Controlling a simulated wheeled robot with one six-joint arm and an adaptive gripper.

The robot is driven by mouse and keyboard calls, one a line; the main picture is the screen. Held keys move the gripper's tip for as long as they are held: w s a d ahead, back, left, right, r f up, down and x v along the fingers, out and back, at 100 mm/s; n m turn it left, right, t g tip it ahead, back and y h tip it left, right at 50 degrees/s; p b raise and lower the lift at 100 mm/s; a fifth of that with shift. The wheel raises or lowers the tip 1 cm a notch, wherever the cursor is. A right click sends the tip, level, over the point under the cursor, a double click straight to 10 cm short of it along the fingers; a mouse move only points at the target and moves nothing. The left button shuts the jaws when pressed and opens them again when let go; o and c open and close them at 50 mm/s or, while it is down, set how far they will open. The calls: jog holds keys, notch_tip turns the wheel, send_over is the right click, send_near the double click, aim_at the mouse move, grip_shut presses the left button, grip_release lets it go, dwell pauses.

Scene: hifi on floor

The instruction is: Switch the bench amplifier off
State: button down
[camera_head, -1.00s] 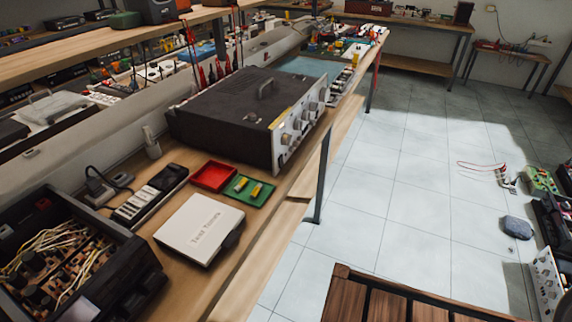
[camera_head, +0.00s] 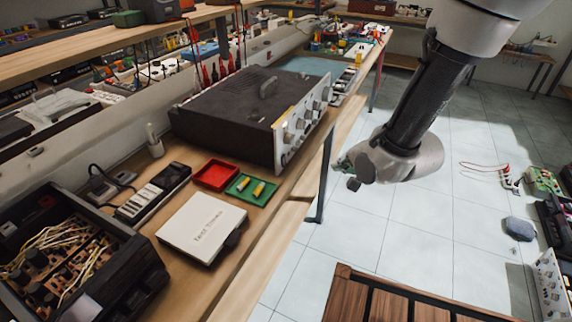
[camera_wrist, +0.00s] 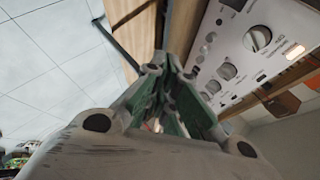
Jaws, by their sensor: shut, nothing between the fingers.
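The bench amplifier (camera_head: 240,108) is a black box with a handle on top and a pale front panel with several knobs, standing on the wooden bench. Its front panel (camera_wrist: 262,50) also shows in the wrist view at upper right, with round knobs and a small lit orange-white patch (camera_wrist: 295,51). My gripper (camera_head: 349,172) is in front of the panel, to its right in the head view, apart from it. In the wrist view my gripper's green-lined fingers (camera_wrist: 167,80) are together and empty, to the left of the panel. I cannot tell which control is the power switch.
An open black case (camera_head: 140,262) with wires is at left. A slatted wooden top (camera_head: 400,305) stands at the bottom.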

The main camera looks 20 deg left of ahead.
aim_at(284, 161)
jog(key=shift+s+a+f+y, duration=0.15)
jog(key=shift+s+a+f, duration=0.25)
jog(key=shift+a+f, duration=0.15)
jog(key=shift+s+a+f+y, duration=0.15)
jog(key=shift+s+a+f, duration=0.3)
jog(key=shift+a, duration=0.2)
jog(key=shift+a, duration=0.1)
jog(key=shift+w+a+f, duration=0.15)
jog(key=shift+a+f, duration=0.05)
jog(key=shift+a, duration=1.2)
jog(key=shift+w+a+f, duration=0.1)
jog(key=shift+a+f, duration=0.05)
jog(key=shift+a, duration=1.3)
jog(key=shift+w+a+f, duration=0.15)
jog(key=shift+a+f, duration=0.05)
jog(key=shift+a, duration=1.2)
jog(key=shift+a, duration=0.35)
jog(key=shift+a, duration=0.3)
jog(key=shift+d, duration=0.7)
